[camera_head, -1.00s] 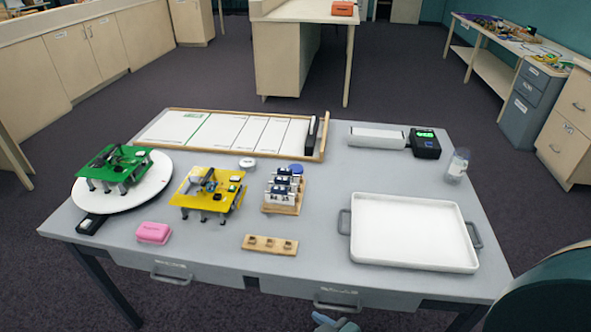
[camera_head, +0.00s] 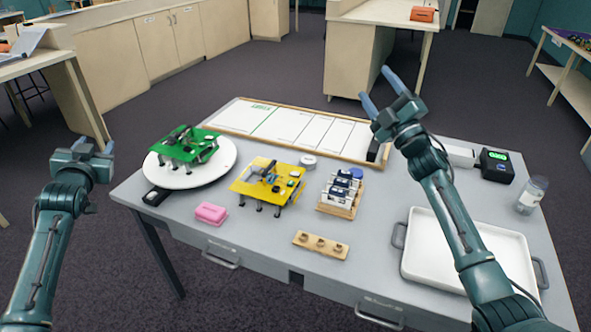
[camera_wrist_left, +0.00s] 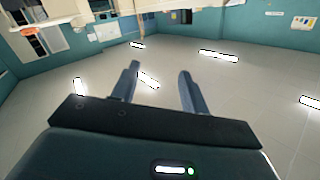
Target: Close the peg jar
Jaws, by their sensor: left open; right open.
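A clear jar (camera_head: 531,195) stands upright at the table's right edge, with a pale top end; I cannot tell whether that is a lid or what the jar holds. A small white round piece (camera_head: 308,161) lies behind the yellow board, and a blue round piece (camera_head: 356,173) sits by the rack; I cannot tell whether either is a lid. My left gripper (camera_head: 95,146) is open and empty, off the table's left side. Its spread fingers also show in the left wrist view (camera_wrist_left: 159,72). My right gripper (camera_head: 376,86) is open and empty, raised above the table's back, well left of the jar.
A white tray (camera_head: 412,230) lies at the right front, partly behind my right arm. A black device with a green display (camera_head: 495,166) is near the jar. The green board (camera_head: 186,148), yellow board (camera_head: 258,192), pink box (camera_head: 211,213) and wooden block (camera_head: 320,245) occupy the left and middle.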

